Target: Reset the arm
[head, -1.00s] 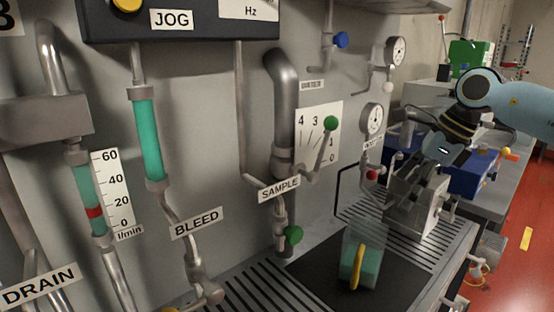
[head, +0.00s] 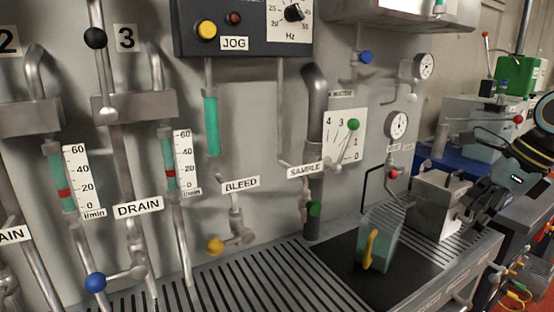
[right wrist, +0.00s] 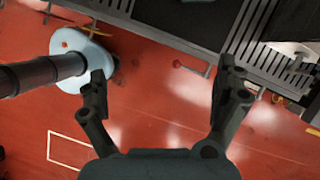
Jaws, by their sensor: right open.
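My right gripper (head: 474,208) is at the right side of the head view, in front of a metal block on the grated bench. In the right wrist view the right gripper (right wrist: 165,88) has its two dark fingers spread wide with nothing between them, above the red floor. My left gripper is not in the head view.
A clear jug (head: 378,240) with a yellow handle stands on a black mat (head: 330,262) on the bench. The metal block (head: 437,207) stands right of it. The wall panel carries the SAMPLE valve with a green knob (head: 353,125) and a JOG box (head: 243,25). Red floor lies beyond the bench edge.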

